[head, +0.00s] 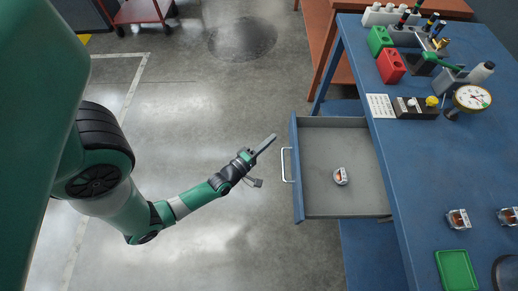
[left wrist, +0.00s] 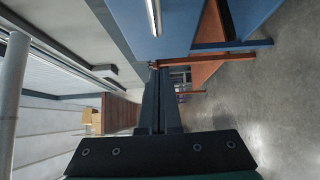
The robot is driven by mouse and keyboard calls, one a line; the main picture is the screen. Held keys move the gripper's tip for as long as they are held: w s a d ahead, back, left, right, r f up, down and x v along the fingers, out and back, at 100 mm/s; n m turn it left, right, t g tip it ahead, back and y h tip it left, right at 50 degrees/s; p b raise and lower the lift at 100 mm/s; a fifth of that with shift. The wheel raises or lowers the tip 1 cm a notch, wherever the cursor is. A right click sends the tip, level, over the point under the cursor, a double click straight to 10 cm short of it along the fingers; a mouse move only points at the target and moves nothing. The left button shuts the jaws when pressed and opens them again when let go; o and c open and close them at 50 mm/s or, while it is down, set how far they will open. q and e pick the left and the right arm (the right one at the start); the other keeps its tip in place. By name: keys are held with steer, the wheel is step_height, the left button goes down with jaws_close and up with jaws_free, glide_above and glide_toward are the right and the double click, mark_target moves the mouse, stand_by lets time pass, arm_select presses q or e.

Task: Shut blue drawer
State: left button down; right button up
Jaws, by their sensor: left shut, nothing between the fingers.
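The blue drawer (head: 298,170) stands pulled out from the blue workbench (head: 400,190) in the head view, with its grey inside showing. A small metal part with a copper-coloured middle (head: 341,176) lies in it. A silver handle (head: 286,164) is on its front. My left gripper (head: 271,139) is shut and empty, just left of the drawer front and apart from the handle. In the left wrist view the shut fingers (left wrist: 157,85) point ahead, with a blue panel and a bright handle bar (left wrist: 154,15) at the top. My right gripper is not in view.
The bench top holds a green block (head: 380,40), a red block (head: 391,65), a dial gauge (head: 471,98) and a green tray (head: 457,270). An orange-brown table (head: 318,35) stands behind.

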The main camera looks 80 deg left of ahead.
mark_target(291, 132)
arm_select(q)
steer(key=w+p, duration=0.1)
steer(key=w, duration=0.2)
steer(key=shift+w+a+r+p, duration=0.1)
steer(key=shift+w+r+p, duration=0.05)
steer(key=shift+w+p, duration=0.2)
steer(key=shift+w, duration=0.5)
